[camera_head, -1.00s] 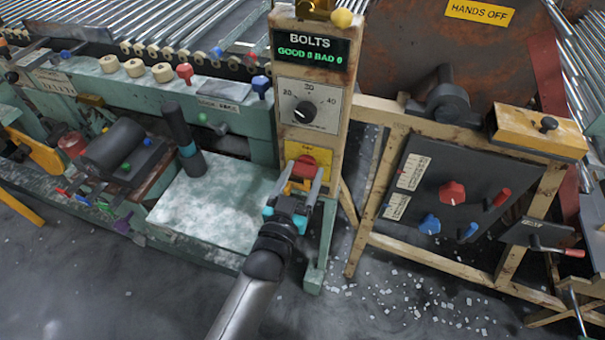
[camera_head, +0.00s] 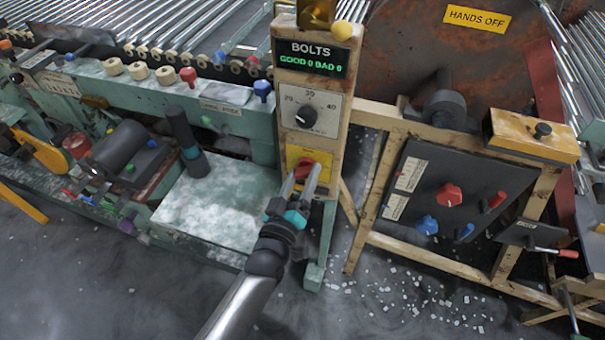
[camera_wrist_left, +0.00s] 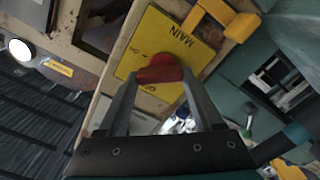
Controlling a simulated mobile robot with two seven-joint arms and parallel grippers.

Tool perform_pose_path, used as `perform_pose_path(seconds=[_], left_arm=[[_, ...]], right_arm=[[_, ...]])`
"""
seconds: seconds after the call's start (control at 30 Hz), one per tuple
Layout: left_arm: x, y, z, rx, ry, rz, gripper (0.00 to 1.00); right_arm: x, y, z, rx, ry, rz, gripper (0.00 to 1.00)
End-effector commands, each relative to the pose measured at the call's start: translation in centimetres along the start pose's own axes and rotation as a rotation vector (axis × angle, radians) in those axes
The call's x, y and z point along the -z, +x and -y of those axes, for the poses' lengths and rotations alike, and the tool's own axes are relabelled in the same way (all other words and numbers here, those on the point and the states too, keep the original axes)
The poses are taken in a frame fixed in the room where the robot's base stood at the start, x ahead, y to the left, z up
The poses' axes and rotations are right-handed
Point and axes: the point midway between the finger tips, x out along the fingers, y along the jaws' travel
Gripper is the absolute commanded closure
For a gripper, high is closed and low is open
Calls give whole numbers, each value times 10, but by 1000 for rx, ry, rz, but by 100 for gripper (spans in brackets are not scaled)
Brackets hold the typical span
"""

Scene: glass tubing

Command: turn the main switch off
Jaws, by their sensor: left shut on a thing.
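The main switch is a red handle (camera_head: 304,170) on a yellow plate (camera_head: 320,159) low on the wooden post. In the left wrist view the plate (camera_wrist_left: 153,40) reads "MAIN" and the red handle (camera_wrist_left: 160,75) lies between the fingertips. My left gripper (camera_head: 302,184) is shut on the red handle, with its fingers on either side of it. In the left wrist view my left gripper (camera_wrist_left: 160,84) looks tilted relative to the plate. The fingers cover part of the handle and plate. My right gripper is not in view.
Above the switch are a dial (camera_head: 305,117) and a "BOLTS" display (camera_head: 311,57). A dark panel (camera_head: 455,180) with red and blue knobs stands to the right. A green bench (camera_head: 215,205) lies to the left. A yellow bracket (camera_wrist_left: 235,24) sits beside the plate.

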Motion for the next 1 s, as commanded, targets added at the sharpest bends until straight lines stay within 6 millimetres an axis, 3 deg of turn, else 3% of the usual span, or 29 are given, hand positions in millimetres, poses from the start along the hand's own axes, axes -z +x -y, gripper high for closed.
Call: perform_pose_path(seconds=[0.6,1.0], left_arm=[[0,0,3,-1,-581,0,88],[0,0,4,0,-846,1,88]], right_arm=[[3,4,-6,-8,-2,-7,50],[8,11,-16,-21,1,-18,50]])
